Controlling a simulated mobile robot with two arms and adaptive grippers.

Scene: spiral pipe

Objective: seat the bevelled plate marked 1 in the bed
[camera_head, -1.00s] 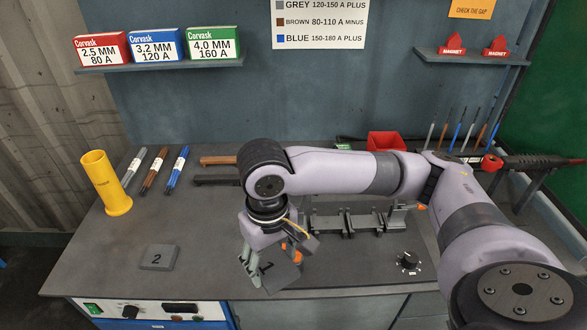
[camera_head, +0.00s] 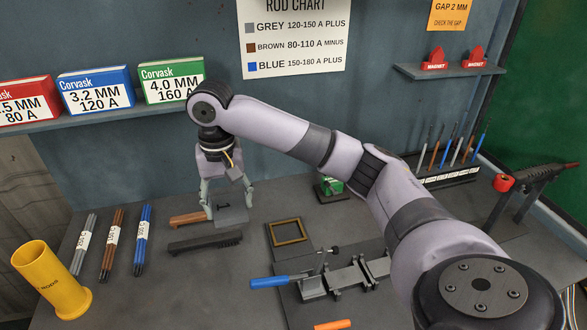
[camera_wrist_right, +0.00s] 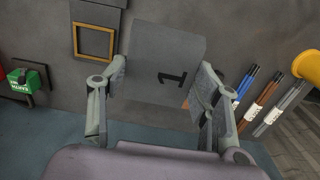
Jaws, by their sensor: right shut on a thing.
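The grey plate marked 1 (camera_head: 231,217) is held in my right gripper (camera_head: 227,203) at the back of the bench, beside the brown-handled brush. In the right wrist view the plate (camera_wrist_right: 160,45) sits between the two fingers (camera_wrist_right: 163,72), its "1" facing the camera. I cannot tell whether it touches the bench. A dark metal fixture with several upright brackets (camera_head: 345,280), likely the bed, lies to the right and nearer, partly hidden by my right arm. A square brass-edged frame (camera_head: 290,232) lies between them; it also shows in the wrist view (camera_wrist_right: 95,42). My left gripper is out of view.
A blue-handled clamp lever (camera_head: 268,283) sticks out left of the fixture. A black brush (camera_head: 205,242) lies just in front of the plate. A green box (camera_head: 330,188) sits behind.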

